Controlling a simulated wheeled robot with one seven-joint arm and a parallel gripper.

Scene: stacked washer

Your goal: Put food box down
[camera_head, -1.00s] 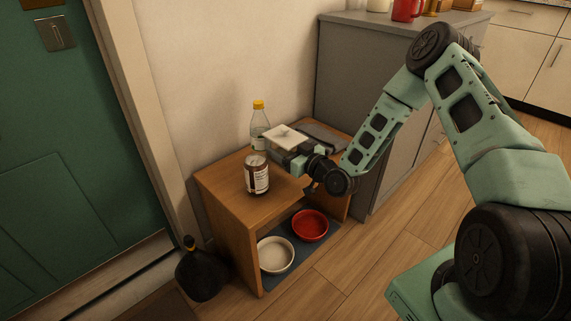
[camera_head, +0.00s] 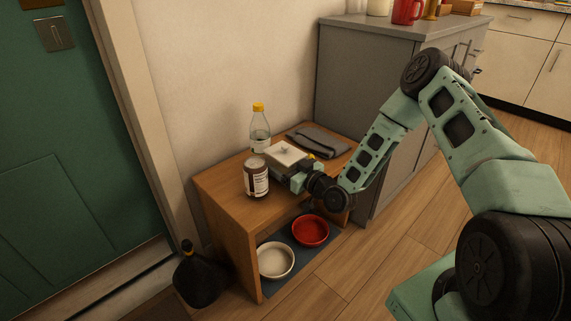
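The food box (camera_head: 287,157), a pale box with a whitish top, is at the small wooden table (camera_head: 232,205), between the bottle and the dark jar. It looks level and at or very near the tabletop; its lower edge is partly hidden by the jar and my gripper, so I cannot see clear contact. My gripper (camera_head: 298,175) reaches in from the right and is at the box's near right side. It appears shut on the box, though its fingertips are mostly hidden.
A clear bottle with a yellow cap (camera_head: 260,128) stands behind the box. A brown labelled jar (camera_head: 256,179) stands close in front-left. A folded grey cloth (camera_head: 318,141) lies behind right. White (camera_head: 276,260) and red (camera_head: 310,231) bowls sit below. A grey cabinet (camera_head: 345,85) stands behind.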

